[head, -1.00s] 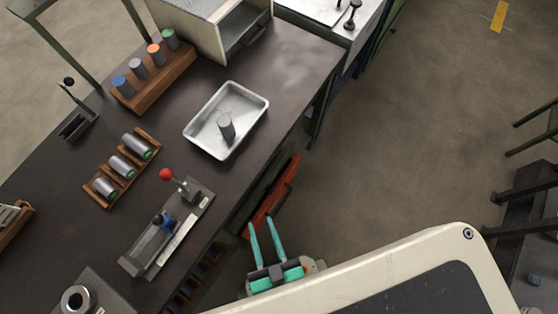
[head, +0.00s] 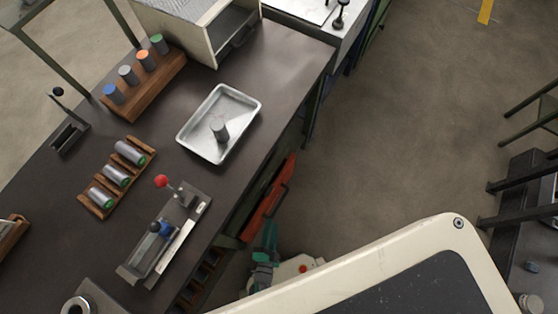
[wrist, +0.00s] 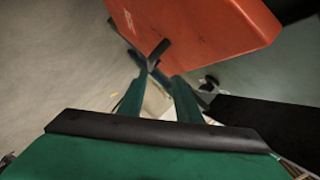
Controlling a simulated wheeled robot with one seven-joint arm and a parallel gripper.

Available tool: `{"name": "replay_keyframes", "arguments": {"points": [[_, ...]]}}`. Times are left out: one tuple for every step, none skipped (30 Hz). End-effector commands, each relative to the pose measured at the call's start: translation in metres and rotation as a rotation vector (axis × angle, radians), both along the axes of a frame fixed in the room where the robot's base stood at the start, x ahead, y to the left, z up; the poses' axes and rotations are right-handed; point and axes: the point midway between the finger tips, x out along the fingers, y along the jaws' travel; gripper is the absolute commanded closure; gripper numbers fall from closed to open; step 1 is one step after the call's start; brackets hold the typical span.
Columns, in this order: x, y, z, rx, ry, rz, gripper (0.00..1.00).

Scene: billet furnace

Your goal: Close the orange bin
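The orange bin (head: 268,205) sticks out from under the right edge of the dark workbench, a long narrow strip of it showing in the head view. In the wrist view its broad orange face (wrist: 200,25) fills the upper middle, with a small black part (wrist: 157,54) in front of its lower edge. My gripper (head: 266,238) has teal fingers and is beside the bin's near end. In the wrist view the fingers of my gripper (wrist: 155,92) are apart, with nothing clearly held between them. Whether a finger touches the bin cannot be told.
The workbench (head: 290,62) carries a metal tray (head: 193,147) with a grey cylinder, wooden racks of cylinders (head: 145,84), and a red-knobbed lever fixture (head: 170,235). Open floor (head: 400,130) lies right of the bin. A dark rack stands at the far right.

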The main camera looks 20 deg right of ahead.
Motion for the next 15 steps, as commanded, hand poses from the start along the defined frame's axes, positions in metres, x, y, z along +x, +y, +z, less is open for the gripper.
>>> {"name": "replay_keyframes", "arguments": {"points": [[0.002, -0.004, -0.006, 0.004, -0.001, -0.016, 0.69], [0.001, -0.006, -0.009, 0.006, -0.002, -0.026, 0.69], [0.001, -0.008, -0.011, 0.007, -0.004, -0.036, 0.69], [0.002, -0.009, -0.013, 0.008, -0.005, -0.041, 0.69], [0.001, -0.010, -0.014, 0.009, -0.004, -0.045, 0.69], [0.002, -0.012, -0.015, 0.009, -0.005, -0.050, 0.69], [0.003, -0.013, -0.016, 0.010, -0.005, -0.051, 0.69], [0.005, -0.014, -0.017, 0.010, -0.006, -0.052, 0.69], [0.008, -0.016, -0.017, 0.010, -0.007, -0.053, 0.69], [0.010, -0.018, -0.018, 0.010, -0.007, -0.053, 0.69], [0.014, -0.020, -0.019, 0.009, -0.006, -0.052, 0.69], [0.018, -0.023, -0.020, 0.009, -0.006, -0.052, 0.69], [0.022, -0.025, -0.021, 0.010, -0.007, -0.050, 0.69], [0.027, -0.027, -0.021, 0.009, -0.008, -0.050, 0.69], [0.033, -0.032, -0.023, 0.009, -0.008, -0.051, 0.69]]}}
